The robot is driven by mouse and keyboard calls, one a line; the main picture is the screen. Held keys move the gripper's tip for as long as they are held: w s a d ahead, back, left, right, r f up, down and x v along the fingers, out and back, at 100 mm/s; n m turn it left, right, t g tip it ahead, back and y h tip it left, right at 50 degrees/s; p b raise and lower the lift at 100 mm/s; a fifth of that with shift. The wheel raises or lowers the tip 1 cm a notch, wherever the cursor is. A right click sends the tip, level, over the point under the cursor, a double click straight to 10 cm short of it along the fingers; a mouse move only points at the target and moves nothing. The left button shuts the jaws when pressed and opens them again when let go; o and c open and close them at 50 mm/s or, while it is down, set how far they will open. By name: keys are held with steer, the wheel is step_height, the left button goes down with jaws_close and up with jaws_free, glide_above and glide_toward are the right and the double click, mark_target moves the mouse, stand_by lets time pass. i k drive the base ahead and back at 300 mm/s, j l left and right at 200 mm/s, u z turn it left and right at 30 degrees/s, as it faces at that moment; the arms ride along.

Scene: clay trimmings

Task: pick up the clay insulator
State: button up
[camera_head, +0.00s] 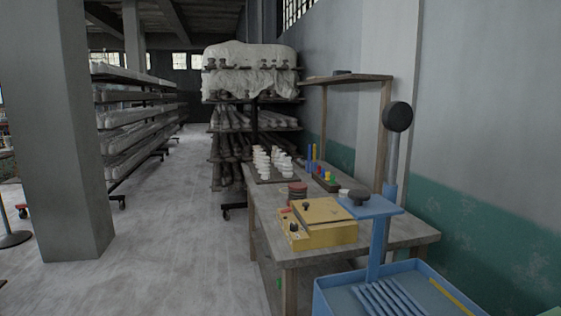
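Several small white ribbed pieces (262,163), which look like clay insulators, stand upright in rows on a dark tray or board (281,179) at the far end of the worktable (408,234). A reddish-brown ribbed piece (298,191) stands nearer, behind the yellow box. A pale round piece with a dark top (357,197) sits by the blue plate. I cannot tell which single piece is the clay insulator of the task. My gripper is not in view.
A yellow control box (320,223) sits on the table. A blue stand with a tray (330,301) is in front of it at lower right. A loaded rack (253,113) stands behind the table. A pillar (65,140) is left; floor between is clear.

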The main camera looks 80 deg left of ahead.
mark_target(278, 157)
steer(key=u, duration=2.2)
steer(key=i+j+u, duration=0.35)
steer(key=i, duration=0.5)
steer(key=i+u, duration=0.4)
steer(key=i, duration=0.5)
steer(key=i+z, duration=0.1)
steer(key=i, duration=0.5)
steer(key=i+j+z, duration=0.15)
steer(key=i, duration=0.45)
steer(key=i+j+z, duration=0.1)
steer(key=i, duration=0.5)
